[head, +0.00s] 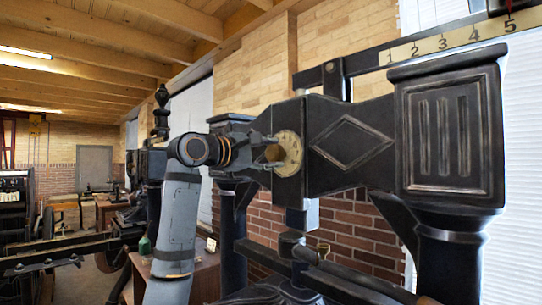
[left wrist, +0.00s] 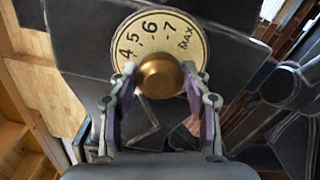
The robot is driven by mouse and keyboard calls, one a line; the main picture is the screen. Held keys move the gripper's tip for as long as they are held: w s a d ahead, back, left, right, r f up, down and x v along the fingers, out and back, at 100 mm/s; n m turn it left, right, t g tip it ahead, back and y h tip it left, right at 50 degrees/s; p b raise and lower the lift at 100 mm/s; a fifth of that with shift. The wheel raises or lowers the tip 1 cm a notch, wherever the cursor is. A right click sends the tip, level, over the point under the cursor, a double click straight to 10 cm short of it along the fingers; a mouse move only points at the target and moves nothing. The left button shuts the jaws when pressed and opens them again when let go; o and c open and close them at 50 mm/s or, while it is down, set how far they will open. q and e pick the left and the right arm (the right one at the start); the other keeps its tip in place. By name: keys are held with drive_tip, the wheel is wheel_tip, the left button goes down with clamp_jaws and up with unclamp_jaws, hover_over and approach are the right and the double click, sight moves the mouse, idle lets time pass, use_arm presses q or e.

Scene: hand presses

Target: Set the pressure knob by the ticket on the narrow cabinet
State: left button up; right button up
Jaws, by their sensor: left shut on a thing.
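The pressure knob (left wrist: 160,76) is a round brass knob in front of a cream dial (left wrist: 135,27) marked 4, 5, 6, 7 and MAX. In the head view the dial (head: 291,153) sits on the side of the black press, with the knob (head: 275,153) in front. My left gripper (left wrist: 160,82) is shut on the knob, one finger on each side; it also shows in the head view (head: 262,152). No pointer mark on the knob can be made out. A small pale card (head: 211,244) stands on a brown cabinet (head: 205,272); its writing is too small to read.
The black press head (head: 447,130) fills the right side, with a numbered scale beam (head: 440,42) above it. Other dark presses and a grey door (head: 94,168) are farther back.

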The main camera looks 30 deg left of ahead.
idle(0.5)
use_arm(q)
drive_tip(key=o, duration=1.1)
drive_tip(key=shift+a, duration=0.1)
drive_tip(key=shift+s, duration=0.1)
drive_tip(key=v, duration=1.1)
drive_tip(key=shift+s+a, duration=0.1)
drive_tip(key=shift+s, duration=0.25)
drive_tip(key=shift+o, duration=0.2)
